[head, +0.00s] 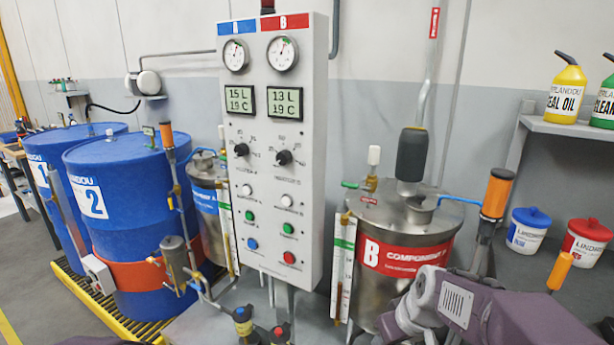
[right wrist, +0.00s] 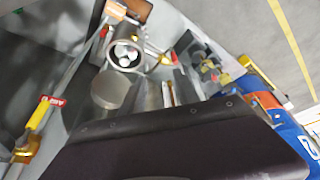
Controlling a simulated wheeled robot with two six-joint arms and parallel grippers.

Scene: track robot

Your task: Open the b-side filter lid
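In the head view, the B tank (head: 405,253) is a steel drum with a red "B COMPONENT" label. Its lower right is hidden behind my purple right arm. The B-side filter cannot be picked out there. In the right wrist view, a round metal housing (right wrist: 125,55) shows a bright ring with pale shapes inside, and a flat grey disc (right wrist: 110,90) lies just below it. I cannot tell whether either is the filter lid. A broad dark part of my right gripper or wrist fills the bottom of that view; its fingertips cannot be made out. My left gripper is out of view.
A control panel (head: 273,150) with gauges and knobs stands centrally. Blue drums (head: 130,180) stand at left. A shelf (head: 570,130) with oil bottles and small tubs are at right.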

